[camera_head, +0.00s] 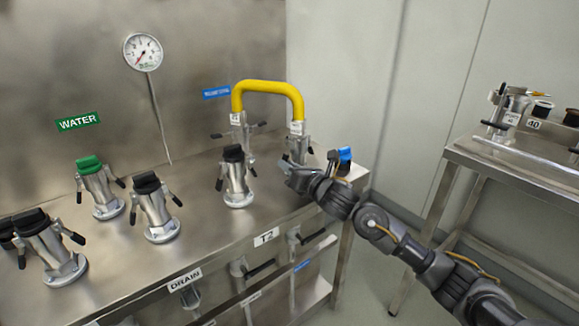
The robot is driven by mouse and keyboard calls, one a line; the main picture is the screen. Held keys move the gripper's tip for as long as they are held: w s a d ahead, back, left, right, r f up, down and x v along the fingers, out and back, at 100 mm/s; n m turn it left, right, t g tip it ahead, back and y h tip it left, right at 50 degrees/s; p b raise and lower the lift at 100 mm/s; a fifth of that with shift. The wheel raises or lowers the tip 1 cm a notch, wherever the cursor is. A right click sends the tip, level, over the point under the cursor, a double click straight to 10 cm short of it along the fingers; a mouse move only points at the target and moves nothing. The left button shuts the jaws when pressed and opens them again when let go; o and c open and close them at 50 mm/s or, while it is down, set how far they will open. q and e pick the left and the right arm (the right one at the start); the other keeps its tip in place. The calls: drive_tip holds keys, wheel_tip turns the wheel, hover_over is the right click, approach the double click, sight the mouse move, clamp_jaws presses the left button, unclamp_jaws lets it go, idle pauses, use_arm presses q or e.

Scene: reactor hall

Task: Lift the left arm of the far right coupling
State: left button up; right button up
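The far right coupling (298,143) is a metal fitting at the right end of the yellow hose, near the right end of the steel bench. My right arm reaches in from the lower right, and its gripper (288,165) is at the lower part of this coupling, on its left side. The gripper partly covers the coupling's base and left arm. I cannot tell whether the fingers touch the arm or are closed. A blue-topped part (345,155) shows just behind my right wrist. My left gripper is not in view.
The yellow hose (268,86) arches to another coupling (238,135). A black-capped coupling (236,180) stands left of my gripper. A green-capped coupling (98,185) and several black-capped ones stand further left. A steel side table (520,160) is at the right, beyond a floor gap.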

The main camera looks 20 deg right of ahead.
clamp_jaws()
drive_tip(key=shift+a, duration=0.1)
